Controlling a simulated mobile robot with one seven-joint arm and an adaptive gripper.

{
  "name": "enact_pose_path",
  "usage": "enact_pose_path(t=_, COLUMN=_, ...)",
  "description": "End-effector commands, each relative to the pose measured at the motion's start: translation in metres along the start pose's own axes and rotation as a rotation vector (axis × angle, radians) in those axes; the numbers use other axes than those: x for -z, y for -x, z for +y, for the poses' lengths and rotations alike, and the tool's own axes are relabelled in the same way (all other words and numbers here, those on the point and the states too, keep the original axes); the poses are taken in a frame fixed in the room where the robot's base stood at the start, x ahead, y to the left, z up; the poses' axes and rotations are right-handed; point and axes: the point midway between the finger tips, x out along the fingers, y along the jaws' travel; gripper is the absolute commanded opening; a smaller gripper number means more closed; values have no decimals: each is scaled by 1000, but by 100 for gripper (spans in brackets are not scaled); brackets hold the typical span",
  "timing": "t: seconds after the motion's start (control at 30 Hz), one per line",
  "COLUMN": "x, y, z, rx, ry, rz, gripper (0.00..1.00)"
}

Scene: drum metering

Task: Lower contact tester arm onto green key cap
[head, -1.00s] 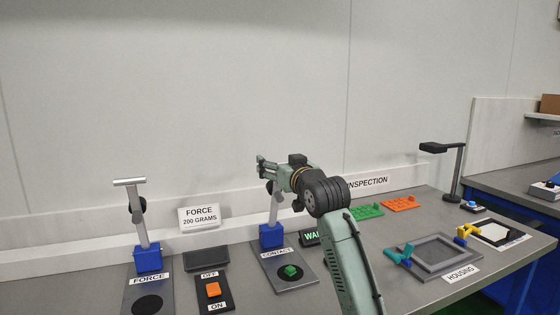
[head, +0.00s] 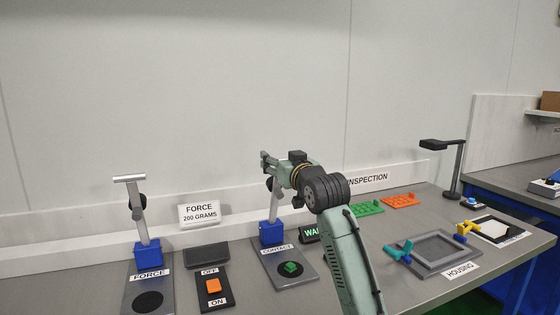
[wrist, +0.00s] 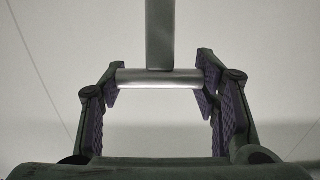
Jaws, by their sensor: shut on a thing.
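The contact tester arm (head: 274,207) rises nearly upright from its blue block (head: 271,232) at the back of the CONTACT plate. The green key cap (head: 291,269) sits on a dark round pad on that plate, in front of and below the raised arm. My gripper (head: 265,164) is at the top of the tester arm, high above the key cap. In the wrist view, my gripper (wrist: 159,82) is shut on the arm's grey crossbar (wrist: 158,78), with one finger at each end. The head view partly hides the crossbar behind my gripper.
A similar FORCE tester (head: 140,215) stands upright at the left. An orange switch (head: 213,285) lies between the testers. A dark display (head: 309,235) with green letters is right of the contact tester, partly behind my arm. A grey housing frame (head: 442,269) lies farther right.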

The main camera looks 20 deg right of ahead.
Motion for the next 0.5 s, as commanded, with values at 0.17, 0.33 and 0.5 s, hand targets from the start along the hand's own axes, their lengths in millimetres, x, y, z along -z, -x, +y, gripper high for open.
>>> enact_pose_path(t=0.17, x=0, y=0, z=0, rx=0, ry=0, rz=0, gripper=13)
enact_pose_path(t=0.33, x=0, y=0, z=0, rx=0, ry=0, rz=0, gripper=6)
enact_pose_path(t=0.5, x=-4, y=4, z=0, rx=1, ry=0, rz=16, gripper=5)
